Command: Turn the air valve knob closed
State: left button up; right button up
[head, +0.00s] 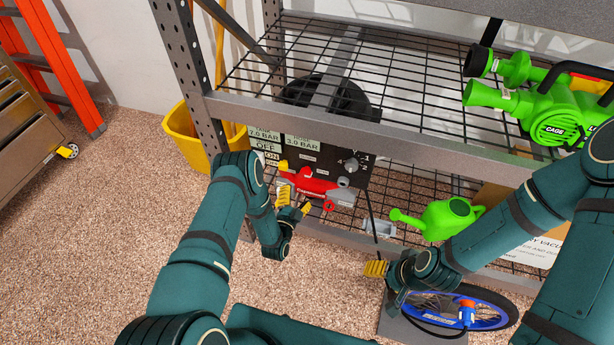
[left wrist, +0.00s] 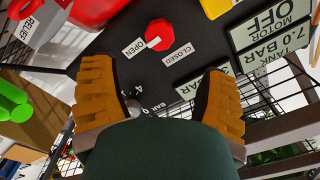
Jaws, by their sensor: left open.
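The red octagonal valve knob (left wrist: 160,33) shows in the left wrist view on a black panel (left wrist: 120,42), with an OPEN label (left wrist: 140,45) and a CLOSED label (left wrist: 180,53) beside it. I cannot surely make the knob out in the head view. The panel shows in the head view (head: 327,157) on the lower shelf. My left gripper (head: 292,193) is open in front of the panel's lower left. In the wrist view its two orange fingers (left wrist: 158,95) stand apart, with the knob beyond them and untouched. My right gripper (head: 376,268) is low at the right; its opening is unclear.
A red unit (head: 313,185) sits on the panel's front. A green watering can (head: 443,218) stands to the right on the lower shelf. A steel shelf beam (head: 300,118) crosses above. A blue-tyred wheel (head: 490,312) lies below my right arm. Open floor is at left.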

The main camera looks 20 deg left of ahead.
aim_at(305, 176)
pick_arm(q)
jog(key=w+b, duration=0.2)
jog(key=w, duration=0.8)
jog(key=shift+d, duration=0.15)
jog(key=c, duration=1.2)
